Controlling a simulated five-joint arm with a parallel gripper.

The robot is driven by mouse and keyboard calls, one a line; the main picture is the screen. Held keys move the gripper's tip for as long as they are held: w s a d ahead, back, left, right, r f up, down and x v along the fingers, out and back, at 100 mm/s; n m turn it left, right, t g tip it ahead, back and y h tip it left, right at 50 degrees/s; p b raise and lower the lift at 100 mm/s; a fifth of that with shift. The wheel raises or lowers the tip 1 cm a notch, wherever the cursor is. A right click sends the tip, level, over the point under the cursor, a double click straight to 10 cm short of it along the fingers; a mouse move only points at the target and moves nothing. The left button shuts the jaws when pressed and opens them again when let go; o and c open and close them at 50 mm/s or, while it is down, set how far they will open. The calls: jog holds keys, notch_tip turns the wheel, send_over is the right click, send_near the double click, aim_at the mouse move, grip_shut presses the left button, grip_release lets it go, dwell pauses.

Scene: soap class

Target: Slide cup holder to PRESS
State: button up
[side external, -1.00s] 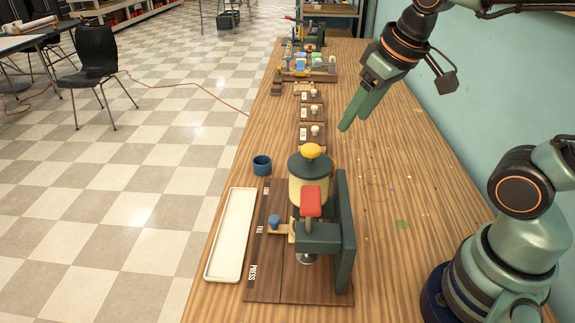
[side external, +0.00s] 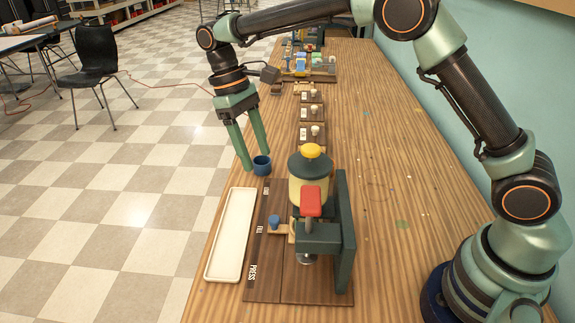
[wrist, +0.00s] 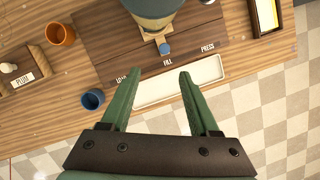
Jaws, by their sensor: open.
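The cup holder (side external: 282,229) is a small wooden slide with a blue knob (side external: 274,221). It stands beside the FILL label (side external: 260,230) on the dark wooden board, under the cream hopper (side external: 308,190). The PRESS label (side external: 252,272) is nearer the camera. In the wrist view the knob (wrist: 165,48) is above the FILL label, with PRESS (wrist: 207,48) to its right. My gripper (side external: 254,160) is open and empty, beside the blue cup (side external: 262,166) and apart from the knob. The wrist view shows both fingers (wrist: 157,78) spread. The holder's far end is hidden under the machine.
A long cream tray (side external: 213,262) lies along the board's left side. A red-handled press (side external: 311,201) stands on the board. In the wrist view an orange cup (wrist: 60,33) sits left of the board. The table right of the machine is mostly clear.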

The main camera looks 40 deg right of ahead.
aim_at(272, 219)
jog(key=shift+g, duration=0.5)
jog(key=x, duration=0.9)
jog(key=w+a+x, duration=0.1)
jog(key=x, duration=0.4)
jog(key=shift+f, duration=0.65)
jog(key=c, duration=1)
jog(key=shift+a+r, duration=0.1)
jog(key=shift+a, duration=0.05)
